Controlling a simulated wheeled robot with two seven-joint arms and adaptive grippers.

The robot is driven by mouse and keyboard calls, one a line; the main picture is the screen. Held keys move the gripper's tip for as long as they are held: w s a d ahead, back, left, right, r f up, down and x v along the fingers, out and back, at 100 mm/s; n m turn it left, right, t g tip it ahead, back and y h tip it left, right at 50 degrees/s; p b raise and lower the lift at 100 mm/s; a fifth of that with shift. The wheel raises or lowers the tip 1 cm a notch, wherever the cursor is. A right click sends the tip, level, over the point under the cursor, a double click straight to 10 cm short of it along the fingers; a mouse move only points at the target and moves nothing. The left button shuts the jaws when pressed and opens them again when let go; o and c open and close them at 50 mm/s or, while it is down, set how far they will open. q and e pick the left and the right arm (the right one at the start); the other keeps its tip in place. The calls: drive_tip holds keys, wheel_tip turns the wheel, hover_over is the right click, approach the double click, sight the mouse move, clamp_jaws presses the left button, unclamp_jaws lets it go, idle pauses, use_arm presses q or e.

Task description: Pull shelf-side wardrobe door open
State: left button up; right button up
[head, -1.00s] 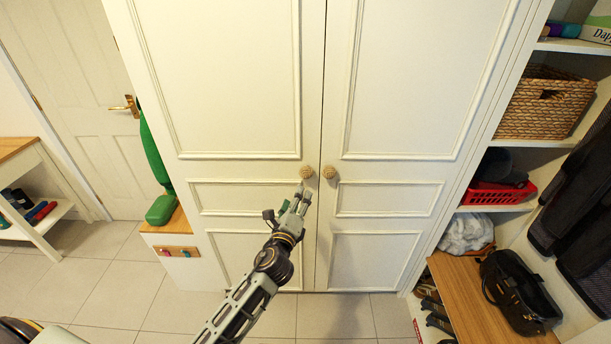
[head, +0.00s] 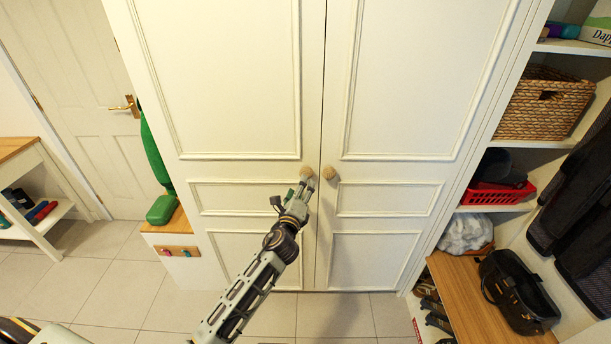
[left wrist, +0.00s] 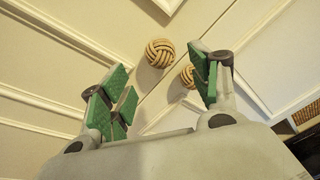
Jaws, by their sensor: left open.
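The white wardrobe has two shut doors. The shelf-side door (head: 392,200) is the right one, with a round woven knob (head: 329,172) by the middle seam. The other door (head: 244,196) has a matching knob (head: 306,172). My left gripper (head: 307,188) is open and empty, just below the knobs in the head view. In the left wrist view its green-padded fingers (left wrist: 157,88) are spread. The left door's knob (left wrist: 160,52) shows beyond the gap between them. The shelf-side knob (left wrist: 188,77) is partly hidden behind the right finger. My right gripper is not in view.
Open shelves at the right hold a wicker basket (head: 545,103) and a red basket (head: 497,193). A black bag (head: 520,292) sits on a wooden bench (head: 470,312). A green object (head: 160,190) stands left of the wardrobe. The tiled floor (head: 335,312) before the doors is clear.

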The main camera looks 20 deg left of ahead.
use_arm(q)
drive_tip(key=shift+w+a, duration=0.15)
drive_tip(key=shift+w, duration=1.8)
drive_tip(key=shift+w+a, duration=0.1)
drive_tip(key=shift+w, duration=1.95)
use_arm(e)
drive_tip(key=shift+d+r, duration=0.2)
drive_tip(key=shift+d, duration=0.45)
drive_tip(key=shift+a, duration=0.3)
use_arm(q)
drive_tip(key=c, duration=1.4)
clamp_jaws()
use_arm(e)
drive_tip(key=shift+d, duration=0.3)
